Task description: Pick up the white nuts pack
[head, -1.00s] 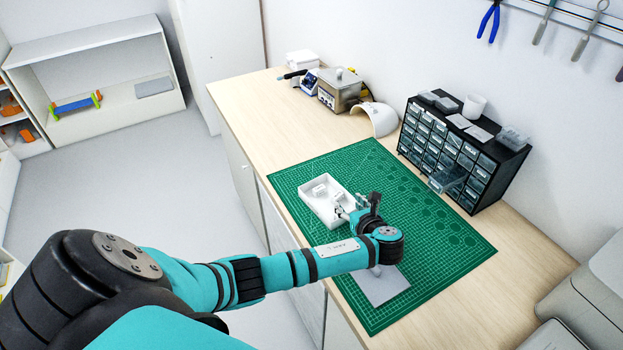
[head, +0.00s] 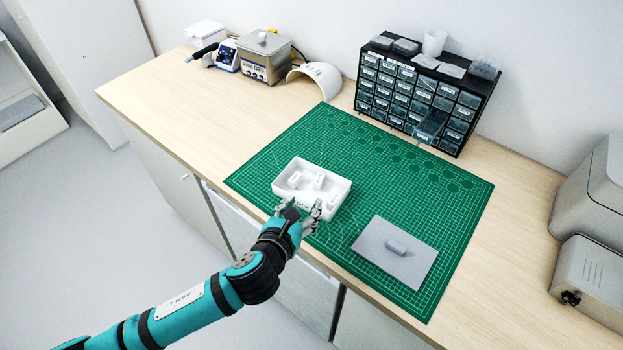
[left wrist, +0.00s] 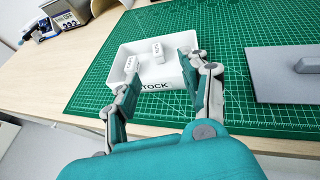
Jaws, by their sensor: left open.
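The white tray (head: 340,197), marked STOCK in the left wrist view (left wrist: 190,86), stands on the green mat. Small white packs lie in it: one at the left (head: 295,180) and one near the middle (head: 318,181). They also show in the left wrist view, left (left wrist: 131,65) and middle (left wrist: 158,53). Their labels are too small to read, so I cannot tell which is the nuts pack. My left gripper (head: 300,213) is open and empty at the tray's near side, its fingers spread around the near wall in the left wrist view (left wrist: 155,88). My right gripper is out of view.
A grey plate (head: 375,245) with a small grey block (head: 397,246) lies right of the tray on the green mat (head: 400,185). A black drawer cabinet (head: 420,95) with one drawer pulled out stands behind. The mat between tray and cabinet is clear.

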